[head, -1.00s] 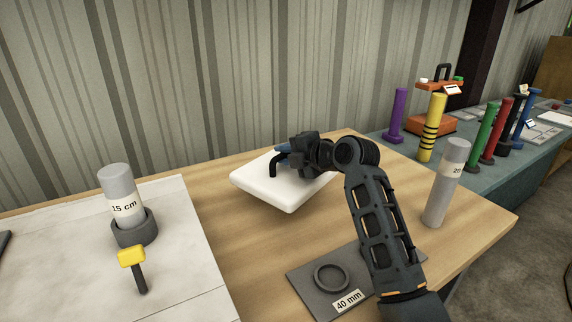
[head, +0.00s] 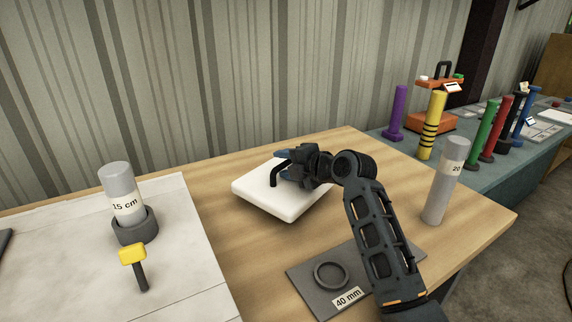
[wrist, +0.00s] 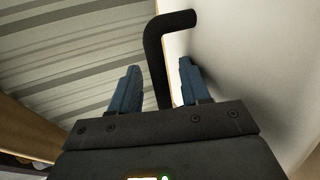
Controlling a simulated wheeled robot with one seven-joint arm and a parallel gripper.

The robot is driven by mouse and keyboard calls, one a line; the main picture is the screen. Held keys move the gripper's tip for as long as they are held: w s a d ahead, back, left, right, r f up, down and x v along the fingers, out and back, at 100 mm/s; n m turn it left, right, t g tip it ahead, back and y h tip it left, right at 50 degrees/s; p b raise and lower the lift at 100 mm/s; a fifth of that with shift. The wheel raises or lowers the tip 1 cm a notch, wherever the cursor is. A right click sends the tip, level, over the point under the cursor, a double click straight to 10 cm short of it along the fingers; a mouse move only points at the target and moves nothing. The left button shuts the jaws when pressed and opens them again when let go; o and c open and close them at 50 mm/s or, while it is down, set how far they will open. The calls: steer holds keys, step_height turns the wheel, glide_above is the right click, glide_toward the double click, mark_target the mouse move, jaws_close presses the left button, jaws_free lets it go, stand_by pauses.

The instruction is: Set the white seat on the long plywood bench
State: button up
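The white seat (head: 290,208) is a thick white square pad with a bent black handle (head: 274,179) on it. It appears to lie flat on the plywood bench (head: 225,225), towards the back. My gripper (head: 284,165) is at the handle, just above the seat. In the wrist view the handle (wrist: 158,62) passes between the two blue fingers of my gripper (wrist: 158,82), with small gaps on both sides, so the fingers look open around it. The white seat (wrist: 255,60) fills the right of that view. Its underside is hidden.
A grey cylinder (head: 445,185) stands on the bench's right. A grey plate with a ring (head: 315,287) lies in front. A 15 cm cylinder in a dark cup (head: 133,231) and a yellow-headed tool (head: 133,256) are on the left sheet. Coloured posts stand on the far right table.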

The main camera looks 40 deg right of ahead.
steer(key=shift+r, duration=0.1)
steer(key=b+v, duration=0.1)
steer(key=v, duration=1.1)
